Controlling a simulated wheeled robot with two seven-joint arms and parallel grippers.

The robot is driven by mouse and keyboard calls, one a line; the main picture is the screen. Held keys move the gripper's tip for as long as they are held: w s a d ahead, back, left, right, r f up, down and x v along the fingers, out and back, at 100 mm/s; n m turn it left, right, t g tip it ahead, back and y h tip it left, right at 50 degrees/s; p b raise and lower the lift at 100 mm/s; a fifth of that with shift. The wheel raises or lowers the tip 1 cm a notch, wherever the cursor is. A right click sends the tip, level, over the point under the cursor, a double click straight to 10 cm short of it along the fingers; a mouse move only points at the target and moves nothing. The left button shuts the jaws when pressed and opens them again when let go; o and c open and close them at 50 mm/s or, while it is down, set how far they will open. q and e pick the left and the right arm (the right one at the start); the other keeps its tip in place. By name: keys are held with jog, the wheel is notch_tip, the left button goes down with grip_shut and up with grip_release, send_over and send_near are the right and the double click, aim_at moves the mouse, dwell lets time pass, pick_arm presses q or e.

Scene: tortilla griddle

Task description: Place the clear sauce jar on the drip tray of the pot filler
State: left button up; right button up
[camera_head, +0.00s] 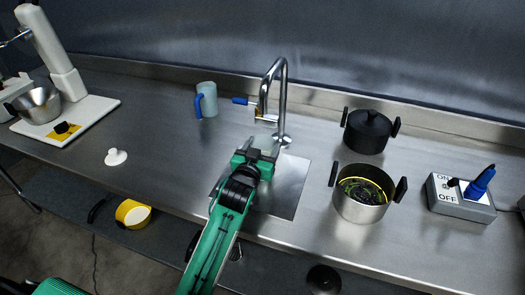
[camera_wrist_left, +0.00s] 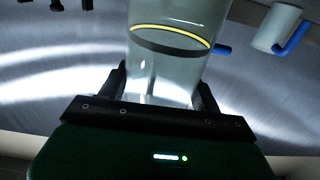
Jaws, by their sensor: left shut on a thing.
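My left gripper (camera_head: 262,153) is over the flat square drip tray (camera_head: 287,193), in front of the curved metal spout of the pot filler (camera_head: 283,85). In the left wrist view it is shut on the clear sauce jar (camera_wrist_left: 170,75), see-through with a yellow band and a dark band. The jar stands between the two dark fingers. In the head view the jar is hard to make out against the steel, and I cannot tell whether its base touches the tray. My right gripper is not in view.
A pale mug (camera_head: 206,100) with a blue handle stands behind left. An open pot (camera_head: 361,205) and a black lidded pot (camera_head: 367,131) stand right. An ON/OFF box (camera_head: 461,200) is at far right. A stand mixer (camera_head: 50,50) is at far left. The counter's left middle is mostly clear.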

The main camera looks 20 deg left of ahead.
pick_arm(q)
jog(key=shift+f, duration=0.95)
jog(key=o, duration=1.5)
jog(key=shift+s, duration=0.1)
jog(key=shift+s+r, duration=0.1)
jog(key=shift+r, duration=0.05)
jog(key=s+b, duration=0.1)
jog(key=s, duration=1)
jog(key=shift+s+a+r+b, duration=0.1)
jog(key=shift+s+a+b, duration=0.05)
jog(key=shift+s+b, duration=0.25)
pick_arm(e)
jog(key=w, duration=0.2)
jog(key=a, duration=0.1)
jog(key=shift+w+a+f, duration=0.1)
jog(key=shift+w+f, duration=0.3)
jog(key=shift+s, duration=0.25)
